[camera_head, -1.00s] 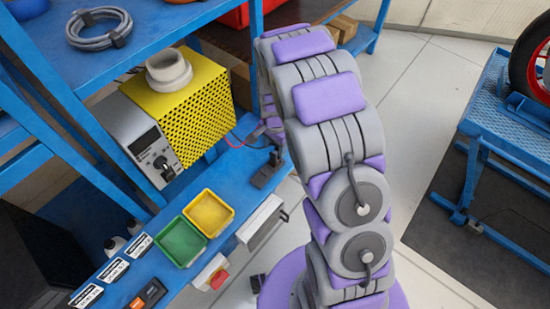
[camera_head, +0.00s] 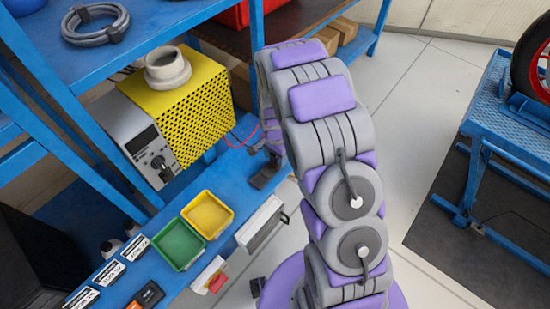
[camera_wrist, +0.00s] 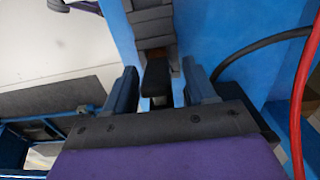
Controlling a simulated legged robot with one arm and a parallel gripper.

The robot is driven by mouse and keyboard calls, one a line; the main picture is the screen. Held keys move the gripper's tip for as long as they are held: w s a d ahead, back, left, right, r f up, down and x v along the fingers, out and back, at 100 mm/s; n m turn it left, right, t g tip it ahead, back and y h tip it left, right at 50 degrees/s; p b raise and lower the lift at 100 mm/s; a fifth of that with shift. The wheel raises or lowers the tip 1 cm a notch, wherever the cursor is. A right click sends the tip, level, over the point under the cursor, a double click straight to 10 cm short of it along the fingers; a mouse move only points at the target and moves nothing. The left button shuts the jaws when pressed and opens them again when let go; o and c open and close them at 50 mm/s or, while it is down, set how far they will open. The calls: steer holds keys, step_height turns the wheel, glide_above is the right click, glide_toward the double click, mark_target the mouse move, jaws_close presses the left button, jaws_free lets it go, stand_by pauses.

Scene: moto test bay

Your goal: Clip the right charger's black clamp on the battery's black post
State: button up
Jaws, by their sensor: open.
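A charger with a yellow perforated case (camera_head: 205,110) and a grey front panel stands on the blue bench in the head view. In the wrist view my gripper (camera_wrist: 160,68) is open, with its two fingers apart. A small black block (camera_wrist: 155,80), which looks like the black clamp, lies between the fingers, with gaps at both sides. In the head view my gripper (camera_head: 268,142) is over the bench edge, partly hidden by my arm, just above a dark stand (camera_head: 265,177). I cannot make out the battery or its black post.
A red cable (camera_wrist: 302,100) and a black cable (camera_wrist: 265,50) run at the right of the wrist view. A green bin (camera_head: 179,244) and a yellow bin (camera_head: 208,213) sit on the bench (camera_head: 165,210).

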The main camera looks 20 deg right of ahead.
steer(key=shift+c, duration=0.4)
steer(key=c, duration=0.9)
steer(key=shift+r, duration=0.2)
steer(key=shift+r, duration=0.25)
step_height(320, 180, up, 3)
steer(key=shift+w+f+p, duration=0.1)
steer(key=shift+p, duration=0.6)
steer(key=s+d+r+p, duration=0.1)
steer(key=s+p, duration=0.1)
steer(key=s, duration=1.4)
steer(key=shift+d+r+p, duration=0.2)
steer(key=shift+d+p, duration=0.1)
steer(key=shift+d, duration=0.05)
